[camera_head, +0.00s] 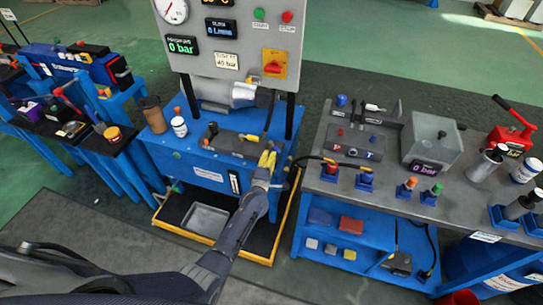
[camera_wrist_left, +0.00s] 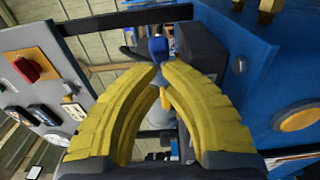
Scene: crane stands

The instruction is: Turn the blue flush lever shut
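The blue lever (camera_wrist_left: 158,48) has a rounded blue head and shows just beyond my left fingertips in the left wrist view. My left gripper (camera_wrist_left: 162,70) has its two yellow fingers bowed inward, with the tips almost together at the lever's near end. A bit of blue shows between the fingers, and I cannot tell whether the tips touch or pinch the lever. In the head view my left gripper (camera_head: 267,159) is at the right front of the blue bench (camera_head: 190,155), and the lever is not clearly distinguishable there. My right gripper is not in view.
A grey gauge panel (camera_head: 230,62) stands behind the gripper. A brown cup (camera_head: 152,115) and a white can (camera_head: 179,127) stand on the bench's left. A grey workbench (camera_head: 400,185) with fittings is to the right. A yellow-edged tray (camera_head: 262,255) lies below.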

